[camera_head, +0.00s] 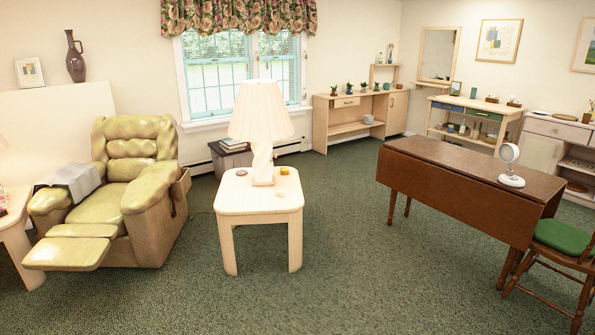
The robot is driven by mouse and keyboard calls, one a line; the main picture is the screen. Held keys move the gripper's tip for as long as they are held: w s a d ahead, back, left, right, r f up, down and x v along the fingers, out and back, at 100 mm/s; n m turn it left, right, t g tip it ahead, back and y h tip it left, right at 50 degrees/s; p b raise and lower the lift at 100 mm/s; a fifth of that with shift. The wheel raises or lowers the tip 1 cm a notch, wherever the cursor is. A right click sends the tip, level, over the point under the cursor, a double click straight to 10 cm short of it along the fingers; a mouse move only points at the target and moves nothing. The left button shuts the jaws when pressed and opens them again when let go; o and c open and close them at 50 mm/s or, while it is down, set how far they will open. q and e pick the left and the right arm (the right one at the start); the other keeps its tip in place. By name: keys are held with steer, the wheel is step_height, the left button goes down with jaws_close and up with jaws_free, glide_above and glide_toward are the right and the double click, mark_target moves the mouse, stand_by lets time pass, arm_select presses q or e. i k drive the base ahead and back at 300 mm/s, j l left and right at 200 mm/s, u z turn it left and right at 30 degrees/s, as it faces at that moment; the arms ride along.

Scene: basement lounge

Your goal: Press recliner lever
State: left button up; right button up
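The olive-green recliner (130,185) stands at the left in the head view, with its padded back upright and its footrest (68,252) raised out in front. A grey cloth (75,180) lies over its armrest on the left of the picture. The recliner's outer side panel (160,222), on the right of the picture, is brownish. I cannot clearly make out a lever on it; a small part near its upper rear edge is too small to tell. Neither of my grippers shows in this view.
A pale side table (232,207) with a white lamp (260,125) stands right of the recliner, leaving a gap of green carpet between them. A brown drop-leaf table (450,175) and a chair with a green cushion (563,236) are at the right. The front and middle carpet (340,260) is clear.

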mark_target(173, 198)
steer(key=i+l+z, duration=0.1)
steer(key=i+z, duration=0.3)
steer(key=i, duration=1.45)
steer(key=i+u, duration=0.25)
steer(key=i, duration=0.25)
steer(key=i+l+u, duration=0.3)
steer(key=i, duration=0.15)
steer(key=i+l+u, duration=0.25)
steer(key=i, duration=0.2)
steer(key=i+l+u, duration=0.3)
steer(key=i, duration=0.15)
